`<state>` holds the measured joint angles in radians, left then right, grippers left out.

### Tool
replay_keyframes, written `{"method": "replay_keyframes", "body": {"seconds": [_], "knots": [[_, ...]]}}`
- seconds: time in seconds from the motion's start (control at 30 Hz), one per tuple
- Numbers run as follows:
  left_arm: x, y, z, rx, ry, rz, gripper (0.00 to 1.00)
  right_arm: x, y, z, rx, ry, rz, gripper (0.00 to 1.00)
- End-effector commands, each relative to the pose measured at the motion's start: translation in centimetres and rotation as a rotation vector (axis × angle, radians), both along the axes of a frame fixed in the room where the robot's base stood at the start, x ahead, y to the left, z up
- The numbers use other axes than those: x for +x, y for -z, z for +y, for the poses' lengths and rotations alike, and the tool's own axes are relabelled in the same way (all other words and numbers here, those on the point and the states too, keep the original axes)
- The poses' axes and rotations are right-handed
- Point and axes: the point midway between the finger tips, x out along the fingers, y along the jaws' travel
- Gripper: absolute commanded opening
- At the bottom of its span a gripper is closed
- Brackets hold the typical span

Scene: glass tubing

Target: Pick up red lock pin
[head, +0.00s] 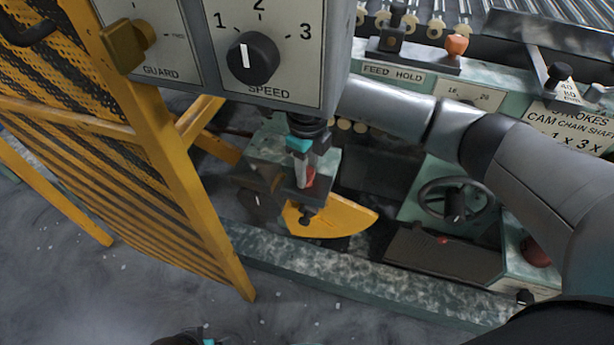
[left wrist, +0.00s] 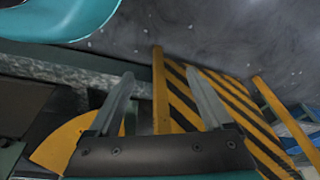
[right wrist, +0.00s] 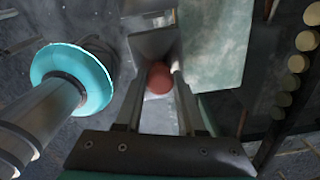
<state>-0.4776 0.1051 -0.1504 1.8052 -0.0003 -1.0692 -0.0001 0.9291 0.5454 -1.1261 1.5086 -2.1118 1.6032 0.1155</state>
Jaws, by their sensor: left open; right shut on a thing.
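The red lock pin (head: 309,176) shows as a small red piece above the yellow sector plate (head: 345,217) in the head view. In the right wrist view its rounded red head (right wrist: 160,78) sits between the fingers. My right gripper (head: 303,172) points down and is shut on it. The pin's lower part is hidden, and I cannot tell whether it is still seated. My left gripper (left wrist: 160,75) is open and empty in the left wrist view, with its fingers wide apart. The yellow plate (left wrist: 62,140) also shows beside its left finger.
A yellow guard (head: 190,180) with striped mesh stands left of the pin. A grey control box (head: 300,80) with a speed knob overhangs from above. A handwheel (head: 455,200) is to the right. The machine's base rail (head: 350,275) runs in front. Open floor lies at lower left.

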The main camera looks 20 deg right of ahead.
Motion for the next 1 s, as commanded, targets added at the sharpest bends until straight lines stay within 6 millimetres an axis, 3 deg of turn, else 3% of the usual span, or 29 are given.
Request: {"method": "replay_keyframes", "body": {"seconds": [0.17,0.63,0.8,1.0], "knots": [[0.0,0.0,0.0,0.0,0.0,0.0,0.84,0.0,0.0,0.0,0.0,0.0,0.0,0.0],[0.0,0.0,0.0,0.0,0.0,-0.001,0.84,0.0,-0.3,0.0,0.0,0.0,-0.001,0.0],[-0.2,0.2,0.1,0.0,0.0,0.001,0.84,0.1,-1.3,0.0,0.001,0.0,-0.002,0.0],[-1.2,1.9,0.3,0.006,0.001,0.029,0.84,0.1,-3.5,0.0,0.0,0.001,-0.003,0.0]]}}
